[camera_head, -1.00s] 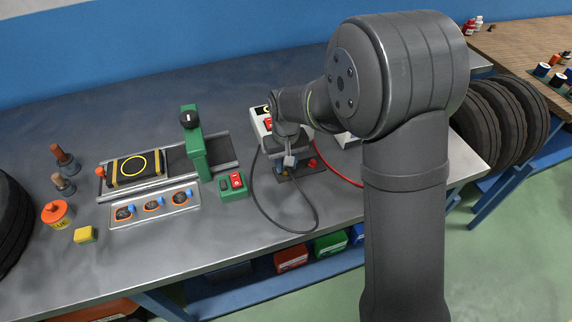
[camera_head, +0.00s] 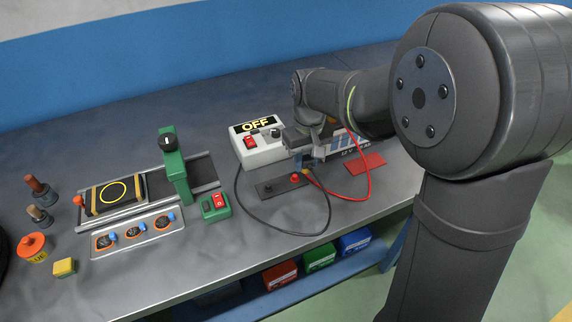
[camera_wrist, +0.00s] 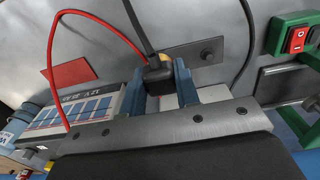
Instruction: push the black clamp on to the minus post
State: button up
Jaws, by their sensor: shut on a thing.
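My gripper (camera_head: 312,156) is at the left end of a battery (camera_head: 348,142) marked 12 V, above the bench. In the wrist view its two blue fingers (camera_wrist: 160,88) are shut on the black clamp (camera_wrist: 157,74), with the black cable (camera_wrist: 140,25) rising from it. The battery, with blue panels, shows beside the fingers on the left of the wrist view (camera_wrist: 75,108). In the head view my gripper hides the clamp. I cannot make out the minus post, or whether the clamp touches it.
A dark plate (camera_head: 282,187) with a red and a dark knob lies just in front of my gripper. A red pad (camera_head: 366,163) and a looped red cable (camera_head: 370,180) are to the right. A white box (camera_head: 258,148) reading OFF stands left.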

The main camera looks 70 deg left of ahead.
jog(key=shift+w+d+r, duration=0.45)
jog(key=shift+w, duration=0.2)
